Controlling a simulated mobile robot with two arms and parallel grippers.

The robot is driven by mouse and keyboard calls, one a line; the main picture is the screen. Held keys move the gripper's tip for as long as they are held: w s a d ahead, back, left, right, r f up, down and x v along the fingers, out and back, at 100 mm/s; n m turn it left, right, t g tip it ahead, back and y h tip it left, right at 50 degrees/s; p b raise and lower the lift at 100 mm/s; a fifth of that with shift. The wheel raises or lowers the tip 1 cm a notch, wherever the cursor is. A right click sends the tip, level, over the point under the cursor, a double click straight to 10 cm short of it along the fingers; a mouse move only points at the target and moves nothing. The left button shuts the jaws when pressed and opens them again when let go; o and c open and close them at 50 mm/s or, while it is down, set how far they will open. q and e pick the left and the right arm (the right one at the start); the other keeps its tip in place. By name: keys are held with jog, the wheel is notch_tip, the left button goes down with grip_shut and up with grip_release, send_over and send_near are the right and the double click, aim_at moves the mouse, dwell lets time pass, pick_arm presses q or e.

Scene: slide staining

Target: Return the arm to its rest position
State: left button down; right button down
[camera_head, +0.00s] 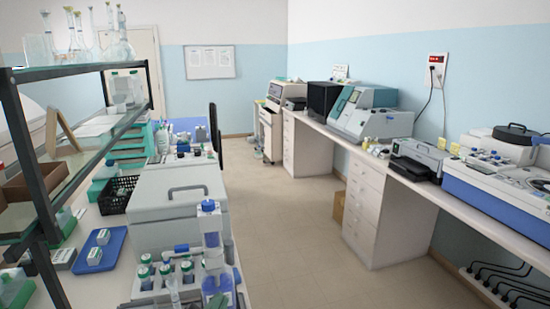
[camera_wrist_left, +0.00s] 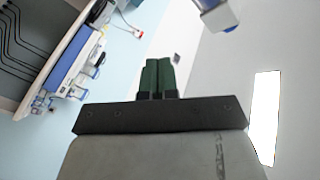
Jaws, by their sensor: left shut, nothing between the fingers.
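My left gripper (camera_wrist_left: 158,76) shows in the left wrist view, with its two dark green fingers pressed together and nothing between them. It points away from its black mounting bar, with wall and open air around it, and touches nothing I can see. No gripper can be made out in the head view. My right gripper is not seen in either view.
A bench with a grey lidded box (camera_head: 178,205), a blue tray (camera_head: 87,262) and a black basket (camera_head: 110,204) lies left, under a glass shelf (camera_head: 70,72). A counter with instruments (camera_head: 372,112) runs along the right wall. The floor (camera_head: 290,220) between is clear.

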pick_arm(q)
jog(key=s+a+f+n+g+y, duration=0.25)
jog(key=s+f+g, duration=0.2)
jog(key=f, duration=0.25)
jog(key=s+a+f+n+g+y, duration=0.1)
jog(key=s+a+f+n+g, duration=0.25)
jog(key=s+f, duration=0.3)
jog(key=s+a+f+n+g, duration=0.2)
jog(key=s+f+g, duration=0.1)
jog(key=s, duration=0.4)
jog(key=s+a+f+n+g, duration=0.1)
jog(key=s+a+f+g, duration=0.1)
jog(key=s+f+g, duration=0.3)
notch_tip(320, 180, down, 24)
jog(key=s+b, duration=0.1)
jog(key=s+a+f+b, duration=0.1)
jog(key=s+a+f, duration=0.2)
jog(key=s+f, duration=1.3)
notch_tip(320, 180, down, 3)
jog(key=shift+s+r+g+y+b, duration=0.1)
jog(key=shift+s+g+y+b, duration=0.2)
jog(key=shift+s+y, duration=0.15)
jog(key=shift+w, duration=0.1)
